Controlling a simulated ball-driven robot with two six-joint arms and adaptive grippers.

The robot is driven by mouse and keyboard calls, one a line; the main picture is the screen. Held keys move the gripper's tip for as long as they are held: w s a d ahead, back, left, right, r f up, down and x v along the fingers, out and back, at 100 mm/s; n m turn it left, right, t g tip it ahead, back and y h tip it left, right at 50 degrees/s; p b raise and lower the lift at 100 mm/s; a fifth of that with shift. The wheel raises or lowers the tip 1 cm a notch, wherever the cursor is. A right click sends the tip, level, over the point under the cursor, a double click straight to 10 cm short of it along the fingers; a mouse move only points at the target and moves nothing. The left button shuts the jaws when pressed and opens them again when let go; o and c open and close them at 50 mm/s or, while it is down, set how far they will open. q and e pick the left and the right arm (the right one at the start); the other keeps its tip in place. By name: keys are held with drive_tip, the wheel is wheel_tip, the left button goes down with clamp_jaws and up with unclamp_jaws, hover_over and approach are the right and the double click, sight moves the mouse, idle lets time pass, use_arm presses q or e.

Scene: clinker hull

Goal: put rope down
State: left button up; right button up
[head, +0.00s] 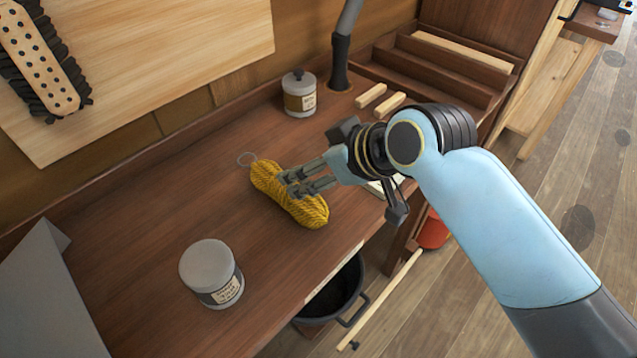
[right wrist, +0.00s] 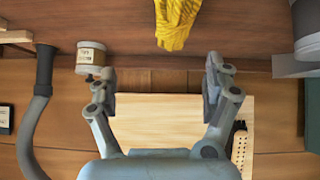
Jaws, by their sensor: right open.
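The yellow rope (head: 308,211) is a bundled hank lying on the brown workbench (head: 150,215), with a thin grey ring at its far left end. My right gripper (head: 288,184) comes in from the right, and its fingertips overlap the middle of the rope in the head view. In the right wrist view the gripper (right wrist: 160,72) is open with nothing between its fingers. There the rope (right wrist: 176,22) shows at the top, beyond the fingertips and apart from them. My left gripper is in neither view.
A grey-lidded tin (head: 212,275) stands near the bench's front edge, and another tin (head: 299,94) stands at the back. Two wood strips (head: 380,100) lie near a stepped rack (head: 440,65). A dark bucket (head: 335,292) is below the front edge.

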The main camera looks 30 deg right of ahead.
sight(279, 186)
drive_tip(key=shift+s+a+f+m, duration=0.15)
drive_tip(key=shift+s+a+f, duration=0.1)
drive_tip(key=shift+s+f, duration=0.2)
drive_tip(key=shift+s+a+f+m, duration=0.15)
drive_tip(key=shift+s+a+f, duration=0.15)
drive_tip(key=shift+f, duration=0.2)
drive_tip(key=x, duration=0.4)
drive_tip(key=shift+w+a+f, duration=0.1)
drive_tip(key=shift+w+f, duration=0.05)
drive_tip(key=shift+f, duration=0.25)
drive_tip(key=shift+w+a+f, duration=0.2)
drive_tip(key=shift+w+f, duration=0.15)
drive_tip(key=shift+f, duration=0.1)
drive_tip(key=x, duration=0.3)
drive_tip(key=shift+w+a+f, duration=0.15)
drive_tip(key=shift+a+f, duration=0.1)
drive_tip(key=shift+f, duration=0.05)
drive_tip(key=shift+w+f, duration=0.25)
drive_tip(key=shift+f, duration=0.05)
drive_tip(key=shift+s, duration=0.1)
drive_tip(key=shift+c, duration=1.3)
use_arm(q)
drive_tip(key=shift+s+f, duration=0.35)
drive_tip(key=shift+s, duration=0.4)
use_arm(e)
drive_tip(key=shift+r, duration=0.1)
drive_tip(key=c, duration=1.3)
